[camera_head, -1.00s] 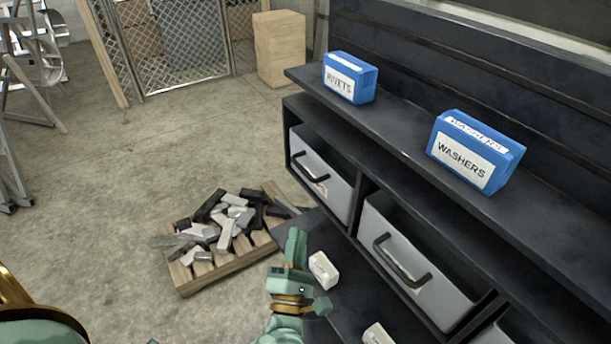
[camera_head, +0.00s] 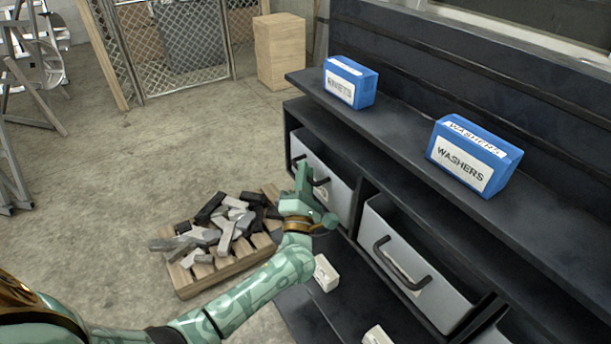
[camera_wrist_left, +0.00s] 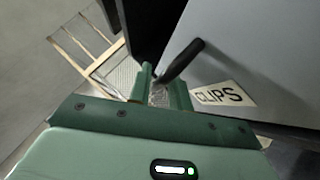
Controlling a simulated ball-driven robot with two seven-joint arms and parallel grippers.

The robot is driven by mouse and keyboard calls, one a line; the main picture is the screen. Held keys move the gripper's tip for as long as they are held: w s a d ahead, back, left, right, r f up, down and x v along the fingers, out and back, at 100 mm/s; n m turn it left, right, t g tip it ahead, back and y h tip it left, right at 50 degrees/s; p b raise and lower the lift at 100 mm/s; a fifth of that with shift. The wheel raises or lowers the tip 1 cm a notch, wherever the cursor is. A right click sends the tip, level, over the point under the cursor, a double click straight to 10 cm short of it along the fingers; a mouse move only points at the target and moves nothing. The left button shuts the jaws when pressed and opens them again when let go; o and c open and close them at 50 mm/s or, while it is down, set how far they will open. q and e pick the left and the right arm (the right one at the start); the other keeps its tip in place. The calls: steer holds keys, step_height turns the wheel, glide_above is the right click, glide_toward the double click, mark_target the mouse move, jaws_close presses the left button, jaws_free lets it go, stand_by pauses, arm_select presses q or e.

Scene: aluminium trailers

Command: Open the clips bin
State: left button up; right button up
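The clips bin (camera_head: 337,197) is the light grey drawer at the left end of the dark shelf unit. Its front fills much of the left wrist view, with a black bar handle (camera_wrist_left: 185,60) and a white CLIPS label (camera_wrist_left: 224,95). My left gripper (camera_head: 303,180) is at this handle in the head view and hides part of it. In the left wrist view my left gripper (camera_wrist_left: 161,88) has its two fingers apart, with the handle's near end at the gap between them. I cannot tell whether they touch it. My right gripper is not in view.
A second grey bin (camera_head: 405,265) sits to the right. Blue boxes marked RIVETS (camera_head: 350,82) and WASHERS (camera_head: 472,155) stand on the upper shelf. A pallet with metal offcuts (camera_head: 222,235) lies on the floor left of the unit. Small white boxes (camera_head: 326,272) lie on the lower shelf.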

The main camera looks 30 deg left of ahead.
arm_select(q)
steer(key=shift+c, duration=0.3)
jaws_close()
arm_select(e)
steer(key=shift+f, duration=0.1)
